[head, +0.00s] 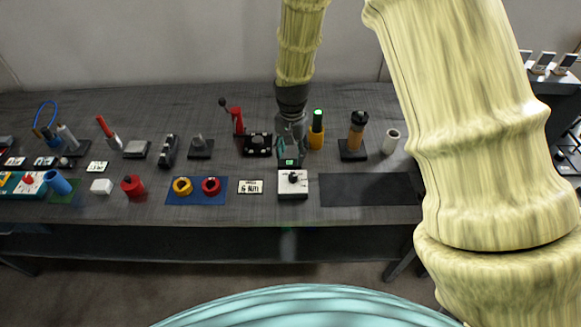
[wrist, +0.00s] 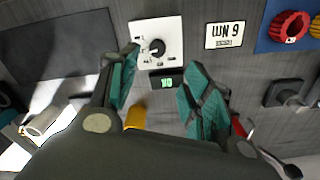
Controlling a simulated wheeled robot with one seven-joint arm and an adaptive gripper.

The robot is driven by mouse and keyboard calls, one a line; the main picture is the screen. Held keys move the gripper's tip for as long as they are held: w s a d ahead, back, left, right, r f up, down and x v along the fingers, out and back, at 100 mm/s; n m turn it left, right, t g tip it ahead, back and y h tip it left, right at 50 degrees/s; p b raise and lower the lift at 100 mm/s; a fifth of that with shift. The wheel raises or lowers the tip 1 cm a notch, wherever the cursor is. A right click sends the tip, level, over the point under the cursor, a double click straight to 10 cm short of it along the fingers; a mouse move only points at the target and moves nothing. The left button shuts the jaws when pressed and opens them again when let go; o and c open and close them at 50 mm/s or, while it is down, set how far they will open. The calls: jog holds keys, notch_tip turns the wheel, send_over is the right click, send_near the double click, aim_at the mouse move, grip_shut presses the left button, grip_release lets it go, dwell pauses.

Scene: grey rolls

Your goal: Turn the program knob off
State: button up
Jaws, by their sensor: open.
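The program knob (head: 293,179) is a small black dial on a white square panel (head: 286,193) near the table's front edge. In the wrist view the knob (wrist: 157,46) sits on the white panel (wrist: 172,28), with marks around it too small to read. My gripper (head: 289,158) is above the table just behind the panel. A small green-lit display (wrist: 167,82) shows between the fingers.
A label card (head: 251,187) and a blue mat (head: 196,200) with yellow and red rings lie left of the panel. A bare dark mat (head: 370,189) lies right. Behind stand a yellow cup with a green item (head: 317,131), a brown-and-black piece (head: 356,137) and a red lever (head: 237,119).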

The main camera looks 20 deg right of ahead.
aim_at(293, 175)
jog(key=shift+s+d+f+p, duration=0.15)
jog(key=shift+f+p, duration=0.85)
jog(key=shift+f, duration=1.7)
jog(key=shift+w+d+f+p, duration=0.1)
jog(key=shift+f+p, duration=0.9)
jog(key=shift+f, duration=1.65)
jog(key=c, duration=1.1)
